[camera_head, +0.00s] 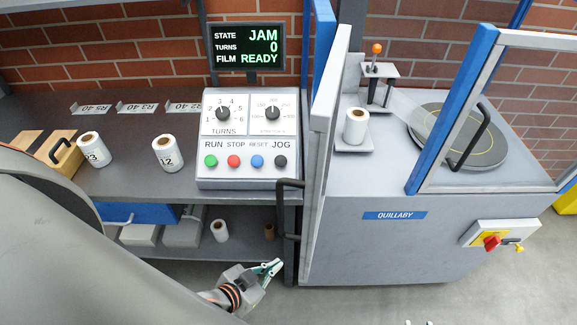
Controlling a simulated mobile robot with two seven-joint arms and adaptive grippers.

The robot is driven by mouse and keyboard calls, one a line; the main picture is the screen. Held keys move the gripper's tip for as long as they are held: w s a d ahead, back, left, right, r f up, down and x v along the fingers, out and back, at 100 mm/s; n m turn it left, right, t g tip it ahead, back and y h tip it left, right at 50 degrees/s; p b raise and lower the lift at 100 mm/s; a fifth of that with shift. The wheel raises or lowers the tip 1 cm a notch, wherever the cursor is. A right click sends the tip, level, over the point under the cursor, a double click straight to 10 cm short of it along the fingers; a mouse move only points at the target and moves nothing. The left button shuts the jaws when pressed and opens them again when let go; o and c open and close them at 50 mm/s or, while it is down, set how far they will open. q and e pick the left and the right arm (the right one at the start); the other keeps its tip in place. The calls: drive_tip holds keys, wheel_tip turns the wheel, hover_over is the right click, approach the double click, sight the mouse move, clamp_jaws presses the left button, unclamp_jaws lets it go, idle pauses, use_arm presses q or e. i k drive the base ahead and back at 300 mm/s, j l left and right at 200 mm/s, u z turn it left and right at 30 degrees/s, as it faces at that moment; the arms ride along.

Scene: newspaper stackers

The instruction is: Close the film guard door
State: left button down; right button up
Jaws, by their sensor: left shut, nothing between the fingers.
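A narrow grey and blue guard door (326,110) stands nearly edge-on in the middle of the head view, swung out toward me. A black bar handle (279,212) is on its left side. A second blue-framed clear panel (505,110) with a black handle (470,139) stands at the right; no label tells which is the film guard. My left gripper (271,268) is low in the middle, below and a little left of the first handle, apart from it. It is shut and empty.
The grey wrapper machine (390,255) has a round turntable (457,135), a film roll (355,126) and a red switch (491,242). At left, a bench (130,170) holds a control box (247,140), rolls and labels. The screen (245,47) reads JAM. Floor space is clear in front.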

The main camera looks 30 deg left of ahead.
sight(323, 117)
drive_tip(key=k+j, duration=0.15)
drive_tip(key=j, duration=0.25)
drive_tip(key=k+j+z, duration=0.15)
drive_tip(key=j, duration=0.3)
drive_tip(key=k+j+z, duration=0.2)
